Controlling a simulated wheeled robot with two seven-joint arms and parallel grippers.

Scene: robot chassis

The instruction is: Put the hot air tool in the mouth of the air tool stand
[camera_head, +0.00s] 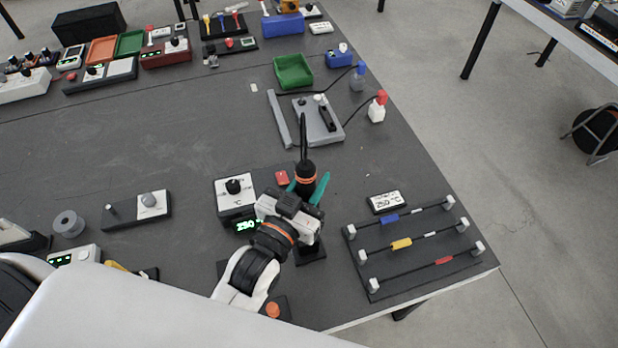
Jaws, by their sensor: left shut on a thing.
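My left gripper (308,188), with green fingers, is shut on the hot air tool (306,168). The tool is black with an orange ring, and its thin black nozzle points toward the far side of the table. The gripper is at the near right part of the dark table, just right of the heat station (234,190), which has a black knob and a green display. A small black base (311,254) shows partly beneath the gripper; I cannot tell whether it is the air tool stand. The stand's mouth is not clearly visible. My right gripper is out of view.
A rack (410,242) with blue, yellow and red sleeves on wires lies at the right, beside a 250 °C sign (385,201). A grey plate device (318,121) and a green tray (293,72) are farther back. The table's middle left (150,150) is clear.

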